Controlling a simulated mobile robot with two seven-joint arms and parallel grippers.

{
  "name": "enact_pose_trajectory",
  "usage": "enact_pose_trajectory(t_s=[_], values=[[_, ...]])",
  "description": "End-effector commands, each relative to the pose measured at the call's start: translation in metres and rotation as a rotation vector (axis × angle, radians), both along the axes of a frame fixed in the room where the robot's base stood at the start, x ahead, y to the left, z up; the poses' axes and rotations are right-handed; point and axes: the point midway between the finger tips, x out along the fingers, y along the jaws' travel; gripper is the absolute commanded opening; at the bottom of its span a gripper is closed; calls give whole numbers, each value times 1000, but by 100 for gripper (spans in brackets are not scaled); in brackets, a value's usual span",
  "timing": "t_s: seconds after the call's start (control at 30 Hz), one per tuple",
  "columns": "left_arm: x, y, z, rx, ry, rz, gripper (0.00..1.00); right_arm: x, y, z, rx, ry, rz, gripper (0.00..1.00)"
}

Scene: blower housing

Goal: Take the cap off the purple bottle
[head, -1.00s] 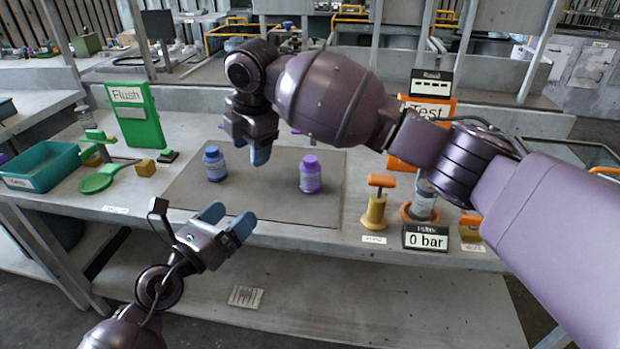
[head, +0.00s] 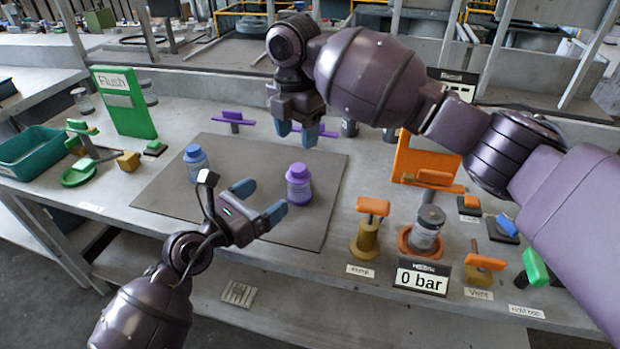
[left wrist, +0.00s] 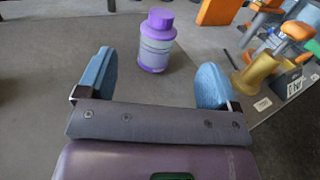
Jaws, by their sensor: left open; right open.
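The purple bottle (head: 299,186) stands upright on the grey mat (head: 240,228), with its purple cap (head: 298,170) on top. It also shows in the left wrist view (left wrist: 156,46), beyond and between the fingers. My left gripper (head: 262,201) is open and empty, close to the bottle on its left and near side, apart from it. My right gripper (head: 297,132) is open and empty above the mat's far edge, behind the purple bottle. A blue bottle (head: 196,164) with a blue cap stands upright on the mat, behind my left gripper.
A green Flush panel (head: 124,102) and a teal bin (head: 32,152) are at the left. A yellow pump with an orange handle (head: 370,228), a jar in an orange ring (head: 427,232) and a 0 bar display (head: 422,279) stand right of the mat.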

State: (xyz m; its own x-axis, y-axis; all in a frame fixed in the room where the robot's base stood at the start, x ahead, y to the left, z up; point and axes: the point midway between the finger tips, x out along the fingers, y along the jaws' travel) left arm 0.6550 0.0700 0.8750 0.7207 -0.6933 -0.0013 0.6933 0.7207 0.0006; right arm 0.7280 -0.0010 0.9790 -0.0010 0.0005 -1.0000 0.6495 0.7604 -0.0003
Motion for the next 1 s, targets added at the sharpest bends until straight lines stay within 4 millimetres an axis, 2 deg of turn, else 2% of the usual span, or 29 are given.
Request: enact_pose_trajectory(t_s=[0.27, 0.73, 1.0], values=[[14, -14, 1, -3, 0, -1, 86, 0, 0, 0, 1, -1, 1, 56], [65, -62, 1, -1, -1, 0, 86, 0, 0, 0, 1, -1, 0, 56], [77, -74, 0, -1, 1, 0, 86, 0, 0, 0, 1, -1, 0, 56]])
